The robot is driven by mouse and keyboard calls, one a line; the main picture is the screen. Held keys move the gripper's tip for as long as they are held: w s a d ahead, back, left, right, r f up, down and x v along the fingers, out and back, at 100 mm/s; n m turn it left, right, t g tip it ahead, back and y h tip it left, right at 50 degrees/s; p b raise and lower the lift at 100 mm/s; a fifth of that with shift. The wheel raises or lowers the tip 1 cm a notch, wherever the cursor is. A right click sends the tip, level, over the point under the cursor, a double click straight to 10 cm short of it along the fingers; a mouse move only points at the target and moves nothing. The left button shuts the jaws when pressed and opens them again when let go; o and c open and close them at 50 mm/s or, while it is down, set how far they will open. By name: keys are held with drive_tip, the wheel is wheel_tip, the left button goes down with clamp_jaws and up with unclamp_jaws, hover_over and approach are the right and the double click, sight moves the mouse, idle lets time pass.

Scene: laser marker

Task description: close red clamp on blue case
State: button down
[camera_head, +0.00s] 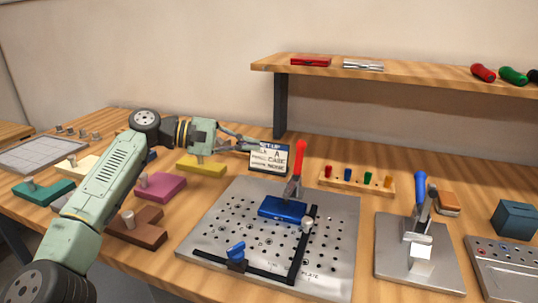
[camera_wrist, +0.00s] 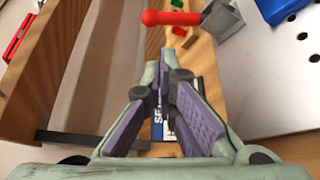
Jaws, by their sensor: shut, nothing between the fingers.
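The red clamp (camera_head: 298,165) stands at the back edge of the blue case, its red handle upright and leaning slightly. The blue case (camera_head: 283,208) lies flat on the perforated metal plate (camera_head: 335,205). My gripper (camera_head: 257,143) is shut and empty, left of the red handle, in front of the set-up card. In the wrist view my gripper (camera_wrist: 164,62) shows its fingers converging at the tips. The red clamp's handle (camera_wrist: 170,18) lies just beyond them, apart from them. Part of the blue case (camera_wrist: 282,8) shows at the top right. The clamp's contact with the case is too small to tell.
A set-up card (camera_head: 270,158) stands behind the plate. A peg rack (camera_head: 355,182) is right of the clamp. A second clamp with a blue handle (camera_head: 420,190) stands further right. The wooden shelf (camera_head: 420,80) overhangs the back. Coloured blocks lie left under my arm.

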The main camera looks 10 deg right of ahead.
sight(299, 162)
drive_tip(key=p+x, duration=0.3)
drive_tip(key=x, duration=0.7)
drive_tip(key=shift+w+f, duration=0.1)
